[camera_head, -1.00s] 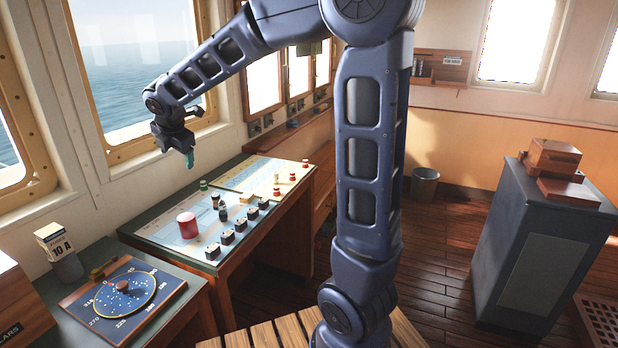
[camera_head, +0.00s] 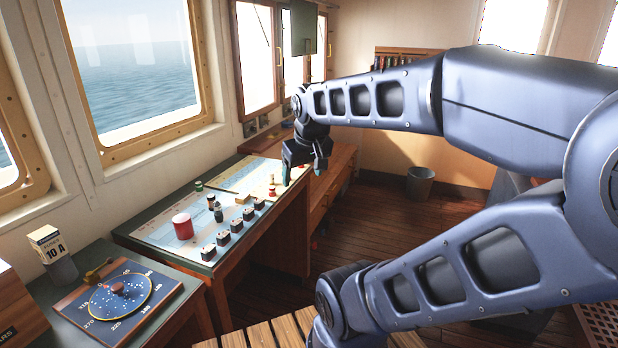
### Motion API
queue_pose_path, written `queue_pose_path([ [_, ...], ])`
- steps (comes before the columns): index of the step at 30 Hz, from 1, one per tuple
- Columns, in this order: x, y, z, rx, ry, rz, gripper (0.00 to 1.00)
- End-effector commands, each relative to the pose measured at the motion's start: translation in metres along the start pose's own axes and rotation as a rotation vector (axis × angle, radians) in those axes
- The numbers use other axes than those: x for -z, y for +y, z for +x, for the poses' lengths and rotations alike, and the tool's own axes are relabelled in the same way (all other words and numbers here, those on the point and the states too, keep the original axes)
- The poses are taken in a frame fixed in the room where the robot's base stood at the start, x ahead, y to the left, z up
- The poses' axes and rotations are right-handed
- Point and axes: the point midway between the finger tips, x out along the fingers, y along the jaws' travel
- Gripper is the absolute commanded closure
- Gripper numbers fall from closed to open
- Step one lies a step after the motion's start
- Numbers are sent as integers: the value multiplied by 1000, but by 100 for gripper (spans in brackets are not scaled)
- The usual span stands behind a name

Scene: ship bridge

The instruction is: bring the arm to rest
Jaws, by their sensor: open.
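My gripper (camera_head: 304,172) is open and seems empty. It hangs at the end of my arm, pointing down, above the far right edge of the chart table (camera_head: 190,273). It hides part of the table's far right corner. My arm folds low across the right side of the view and then reaches back left to the gripper.
The chart table carries a red cylinder (camera_head: 182,226), a row of dark blocks (camera_head: 222,238) and small bottles (camera_head: 217,212). A bin (camera_head: 420,183) stands on the open wooden floor.

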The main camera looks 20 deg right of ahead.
Motion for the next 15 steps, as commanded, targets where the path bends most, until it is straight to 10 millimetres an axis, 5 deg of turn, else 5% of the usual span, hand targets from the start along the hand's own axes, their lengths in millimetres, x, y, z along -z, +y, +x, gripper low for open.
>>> queue_pose_path([
  [5, -19, 5, 0, 14, -1, 133, 24],
  [15, -21, 5, 0, 16, -2, 146, 24],
])
